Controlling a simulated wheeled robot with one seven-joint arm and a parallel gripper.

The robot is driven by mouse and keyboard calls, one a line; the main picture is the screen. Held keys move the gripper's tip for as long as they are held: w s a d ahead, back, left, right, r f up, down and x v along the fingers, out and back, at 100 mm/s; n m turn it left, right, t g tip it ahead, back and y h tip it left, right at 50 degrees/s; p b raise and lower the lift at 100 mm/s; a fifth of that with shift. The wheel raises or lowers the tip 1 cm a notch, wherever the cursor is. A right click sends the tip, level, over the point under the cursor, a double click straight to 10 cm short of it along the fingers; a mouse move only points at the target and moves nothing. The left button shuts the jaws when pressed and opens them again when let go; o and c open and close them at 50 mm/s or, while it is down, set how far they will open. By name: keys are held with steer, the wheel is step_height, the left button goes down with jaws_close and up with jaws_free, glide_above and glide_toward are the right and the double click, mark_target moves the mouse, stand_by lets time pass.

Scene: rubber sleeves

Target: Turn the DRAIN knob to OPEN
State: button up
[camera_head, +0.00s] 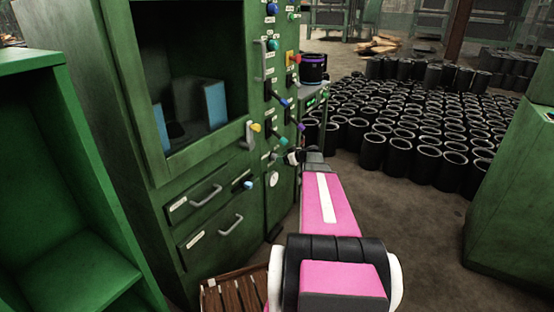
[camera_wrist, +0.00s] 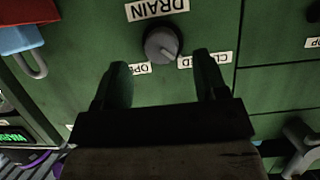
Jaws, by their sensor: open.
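The DRAIN knob (camera_wrist: 161,43) is a round grey knob on a green panel, below the DRAIN label (camera_wrist: 157,9) in the wrist view. The OPEN label (camera_wrist: 139,68), partly covered, is at its lower left, and the CLOSED label (camera_wrist: 205,60) is at its lower right. In the head view my gripper (camera_head: 291,157) is at the cabinet's right front; the knob cannot be made out there.
The green cabinet (camera_head: 150,100) carries several coloured knobs and levers above my gripper. Drawer handles (camera_head: 206,196) stick out at its lower left. Black sleeves (camera_head: 400,152) crowd the floor at right. A wooden pallet (camera_head: 235,290) lies low in front.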

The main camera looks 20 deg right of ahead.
mark_target(274, 157)
steer(key=shift+x, duration=2.2)
steer(key=c, duration=0.9)
